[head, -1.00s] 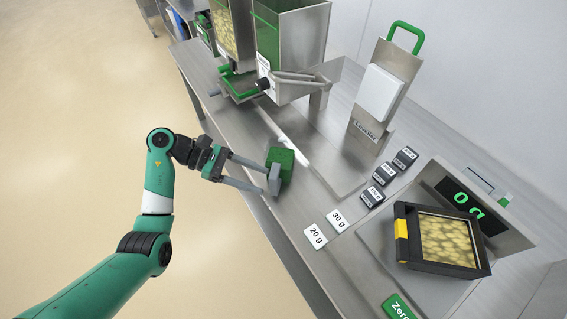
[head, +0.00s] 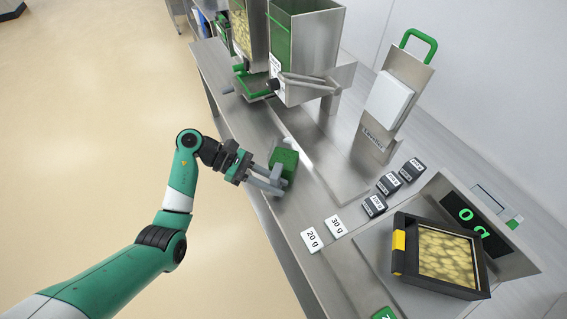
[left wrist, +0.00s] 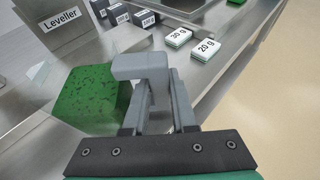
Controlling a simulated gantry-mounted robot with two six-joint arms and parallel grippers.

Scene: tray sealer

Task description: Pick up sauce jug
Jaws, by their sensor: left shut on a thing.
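The sauce jug (head: 286,162) is a green, box-shaped vessel with a grey handle, standing on the steel counter near its front edge. My left gripper (head: 273,183) is shut on the jug's grey handle. In the left wrist view the jug's speckled green body (left wrist: 88,98) is to the left of the fingers, and the grey handle (left wrist: 140,66) sits at the fingertips of my left gripper (left wrist: 160,85). The jug appears to rest on the counter. My right gripper is not in view.
Steel hoppers (head: 307,45) stand behind the jug. To the right are a leveller stand (head: 392,105), dark weight blocks (head: 388,184), white 20 g (head: 312,240) and 30 g (head: 337,225) tags, and a scale bearing a dark-framed tray (head: 402,222). The counter's front edge is close.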

